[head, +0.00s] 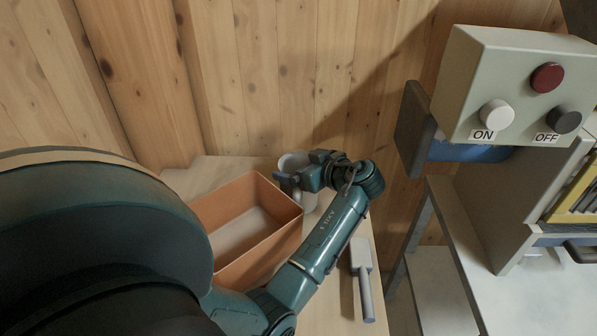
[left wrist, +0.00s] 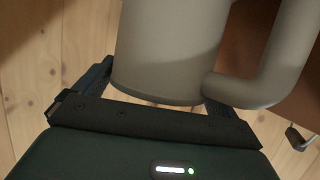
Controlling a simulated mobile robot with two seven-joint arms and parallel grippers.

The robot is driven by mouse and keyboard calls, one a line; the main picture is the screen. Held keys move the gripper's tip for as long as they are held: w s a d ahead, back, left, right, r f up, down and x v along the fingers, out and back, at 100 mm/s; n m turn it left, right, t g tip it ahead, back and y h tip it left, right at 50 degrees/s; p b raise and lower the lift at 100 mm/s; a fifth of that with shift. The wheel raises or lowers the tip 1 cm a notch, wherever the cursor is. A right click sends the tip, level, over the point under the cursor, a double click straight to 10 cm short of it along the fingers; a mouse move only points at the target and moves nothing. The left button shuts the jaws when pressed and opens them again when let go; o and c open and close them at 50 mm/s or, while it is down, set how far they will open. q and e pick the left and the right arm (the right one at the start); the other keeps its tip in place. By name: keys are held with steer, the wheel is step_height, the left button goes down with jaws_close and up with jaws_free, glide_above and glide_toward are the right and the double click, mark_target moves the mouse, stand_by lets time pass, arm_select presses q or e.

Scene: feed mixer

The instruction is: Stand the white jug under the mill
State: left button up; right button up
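The white jug (head: 293,163) looks pale grey and stands upright at the back of the wooden table, partly hidden by my left gripper. In the left wrist view the jug (left wrist: 170,50) fills the space between the fingers, its handle curving off to the right. My left gripper (head: 289,183) has a finger against each side of the jug and looks shut on it. I cannot tell whether the jug's base touches the table. A grey-green control box (head: 510,75) with ON and OFF knobs and a red button is at the upper right. My right gripper is not in view.
An orange open box (head: 255,250) stands on the table (head: 200,172), close to the jug's left. A grey scoop-like tool (head: 363,275) lies right of my forearm. A light metal bench (head: 530,300) is at the right, with a gap before it. A plank wall closes the back.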

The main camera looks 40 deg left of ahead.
arm_select(q)
steer(key=c, duration=1)
